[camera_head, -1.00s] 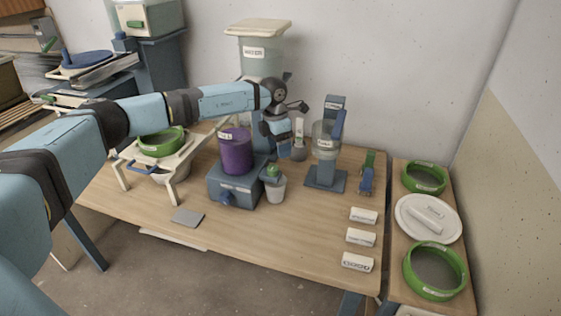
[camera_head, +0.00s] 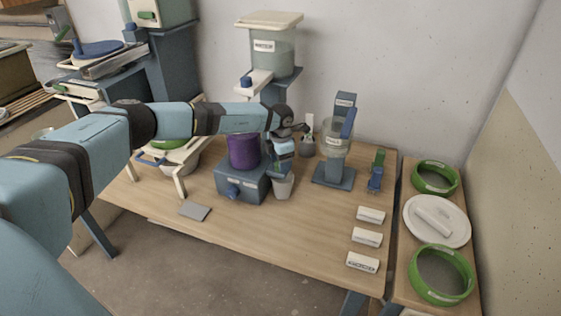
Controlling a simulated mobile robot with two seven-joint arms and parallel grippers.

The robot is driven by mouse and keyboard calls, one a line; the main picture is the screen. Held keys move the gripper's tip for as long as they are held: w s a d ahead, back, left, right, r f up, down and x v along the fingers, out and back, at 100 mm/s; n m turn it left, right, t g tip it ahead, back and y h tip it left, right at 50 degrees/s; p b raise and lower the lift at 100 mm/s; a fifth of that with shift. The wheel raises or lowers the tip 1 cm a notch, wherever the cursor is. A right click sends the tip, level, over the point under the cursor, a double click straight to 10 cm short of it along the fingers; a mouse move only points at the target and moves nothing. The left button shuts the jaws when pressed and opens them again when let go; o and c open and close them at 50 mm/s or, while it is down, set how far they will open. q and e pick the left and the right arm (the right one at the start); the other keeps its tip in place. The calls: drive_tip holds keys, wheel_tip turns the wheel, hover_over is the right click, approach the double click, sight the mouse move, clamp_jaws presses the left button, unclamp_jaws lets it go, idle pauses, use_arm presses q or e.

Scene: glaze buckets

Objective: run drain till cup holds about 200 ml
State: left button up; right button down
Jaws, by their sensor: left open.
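A purple bucket (camera_head: 244,151) stands on a blue-grey box stand (camera_head: 228,184) with a blue knob on its front. A small whitish cup (camera_head: 283,189) stands on the table at the stand's right side. My left gripper (camera_head: 281,172) points down just above the cup, at the stand's right edge. It is open and covers the green-topped drain there, so I cannot tell whether it touches the drain. The liquid level in the cup is too small to see. My right gripper is out of view.
A clear vessel on a blue stand (camera_head: 333,176) is right of the cup, with a water tank (camera_head: 272,50) behind. Several white labelled blocks (camera_head: 367,237) lie front right. A grey plate (camera_head: 195,211) lies front left; the table's front middle is clear.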

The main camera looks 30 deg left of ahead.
use_arm(q)
drive_tip(key=shift+f, duration=0.4)
drive_tip(key=c, duration=0.9)
